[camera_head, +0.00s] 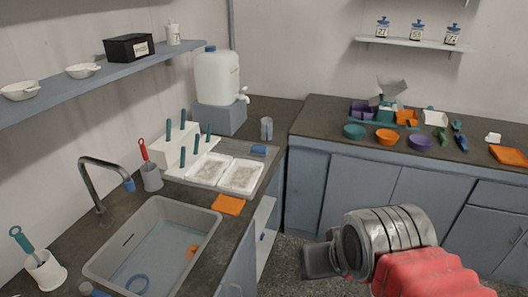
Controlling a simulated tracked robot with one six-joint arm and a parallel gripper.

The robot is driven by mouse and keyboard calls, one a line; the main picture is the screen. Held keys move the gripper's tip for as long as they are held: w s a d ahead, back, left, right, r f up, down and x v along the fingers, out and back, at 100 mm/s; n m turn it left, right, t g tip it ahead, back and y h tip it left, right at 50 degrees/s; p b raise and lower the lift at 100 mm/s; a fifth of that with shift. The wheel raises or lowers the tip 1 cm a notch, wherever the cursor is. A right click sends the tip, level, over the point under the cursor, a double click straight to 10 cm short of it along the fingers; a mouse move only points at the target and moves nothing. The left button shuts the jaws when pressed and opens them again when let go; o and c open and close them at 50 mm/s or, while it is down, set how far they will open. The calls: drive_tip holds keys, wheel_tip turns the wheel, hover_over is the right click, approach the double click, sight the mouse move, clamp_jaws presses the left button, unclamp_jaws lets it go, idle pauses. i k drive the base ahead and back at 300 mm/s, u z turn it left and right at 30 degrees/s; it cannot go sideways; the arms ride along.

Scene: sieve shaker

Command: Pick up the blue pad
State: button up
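The blue pad (258,150) is a small flat blue piece lying on the dark counter, just behind the two white trays and in front of the clear cup. My gripper (318,262) is at the lower middle, at the end of my red and grey arm. It is in front of the grey cabinets, well to the right of and nearer than the blue pad, and not touching it. The wrist hides much of the gripper, so its fingers are not clear and I cannot tell whether they are open or shut.
Two white trays (208,171), an orange pad (228,205) and the sink (122,214) share the left counter. A white rack (180,135) with teal-handled tools stands behind the trays. A clear cup (266,128) and a white jug (216,78) are near the blue pad. Bowls (386,137) line the right counter.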

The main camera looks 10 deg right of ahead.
sight(258, 150)
drive_tip(key=z, duration=1.6)
drive_tip(key=i, duration=2.65)
drive_tip(key=u, duration=0.45)
